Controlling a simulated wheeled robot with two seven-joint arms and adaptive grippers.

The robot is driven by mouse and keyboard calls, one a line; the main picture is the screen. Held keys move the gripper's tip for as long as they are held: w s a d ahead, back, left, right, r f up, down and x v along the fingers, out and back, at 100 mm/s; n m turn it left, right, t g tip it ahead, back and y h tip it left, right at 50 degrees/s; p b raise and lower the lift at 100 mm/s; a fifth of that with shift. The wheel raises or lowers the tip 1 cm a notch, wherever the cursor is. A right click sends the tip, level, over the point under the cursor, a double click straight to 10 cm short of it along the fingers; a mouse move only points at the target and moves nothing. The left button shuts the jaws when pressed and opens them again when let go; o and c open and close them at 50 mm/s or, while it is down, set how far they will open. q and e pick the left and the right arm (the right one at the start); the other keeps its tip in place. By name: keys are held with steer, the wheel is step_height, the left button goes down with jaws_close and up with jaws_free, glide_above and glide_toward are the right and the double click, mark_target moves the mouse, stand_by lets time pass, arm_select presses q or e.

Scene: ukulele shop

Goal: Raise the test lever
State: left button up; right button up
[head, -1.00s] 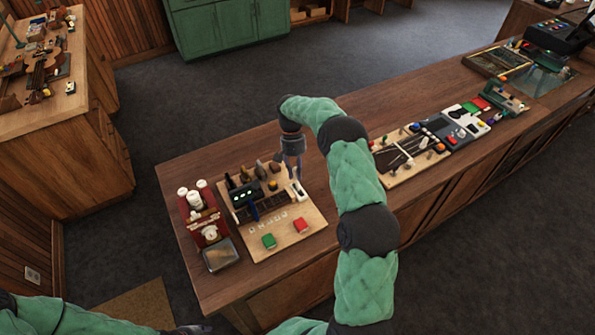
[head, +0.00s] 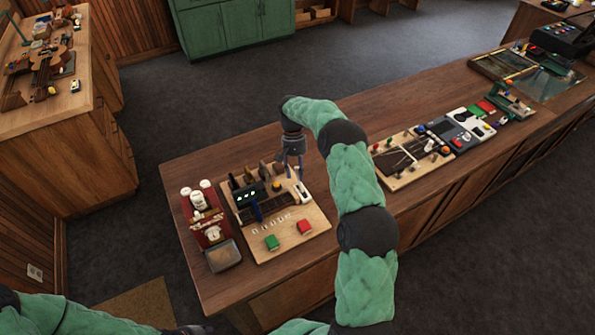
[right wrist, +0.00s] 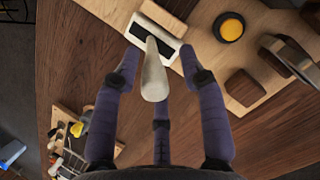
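The test lever appears to be the pale, rounded lever (right wrist: 154,78) rising from a dark slot in a white frame (right wrist: 136,32). In the head view the white frame (head: 303,190) sits at the right edge of a wooden board (head: 290,245). My right gripper (head: 297,172) hangs just above and behind it. In the right wrist view its fingers are spread, with the lever between them and no clear grip on it. My left gripper (head: 190,330) is only partly in view at the bottom edge; its fingers cannot be made out.
The board carries a green button (head: 272,242), a red button (head: 304,227), a yellow button (right wrist: 230,27) and a small lit display (head: 246,197). A red rack with white containers (head: 205,215) stands to its left. Another panel board (head: 410,160) lies right of my arm. Bare counter lies behind.

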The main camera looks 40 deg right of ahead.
steer(key=shift+d+r, duration=0.1)
steer(key=shift+r, duration=0.15)
steer(key=v, duration=1.1)
steer(key=shift+w+r, duration=0.2)
steer(key=shift+r, duration=0.05)
